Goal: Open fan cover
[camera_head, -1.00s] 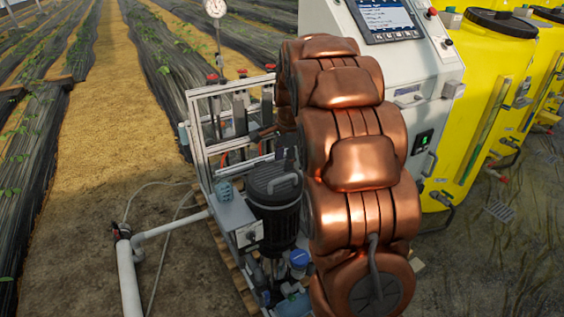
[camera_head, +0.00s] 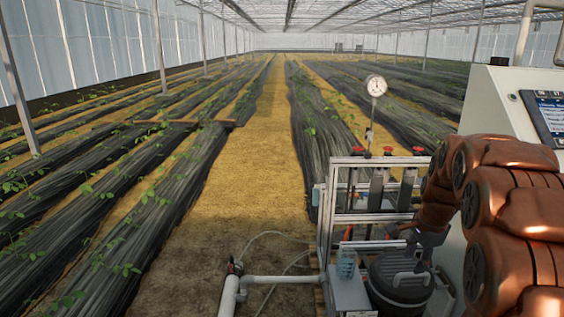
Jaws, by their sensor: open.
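The black motor with its round fan cover (camera_head: 392,284) stands at the lower right, at the front of the metal-framed skid. A grey curved handle (camera_head: 410,278) lies across the cover's top, and the cover sits on the motor. My gripper (camera_head: 424,243) is a small dark shape at the end of my copper arm, just above and behind the cover. It is open and looks apart from the cover. My arm hides part of it, and its fingertips are hard to make out.
The skid's metal frame (camera_head: 340,219) holds red-topped valves behind the motor. A pressure gauge (camera_head: 376,86) rises above it. A grey box (camera_head: 350,295) and white pipe (camera_head: 275,280) lie left of the motor. A control cabinet (camera_head: 510,95) stands at right. The sandy path is clear.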

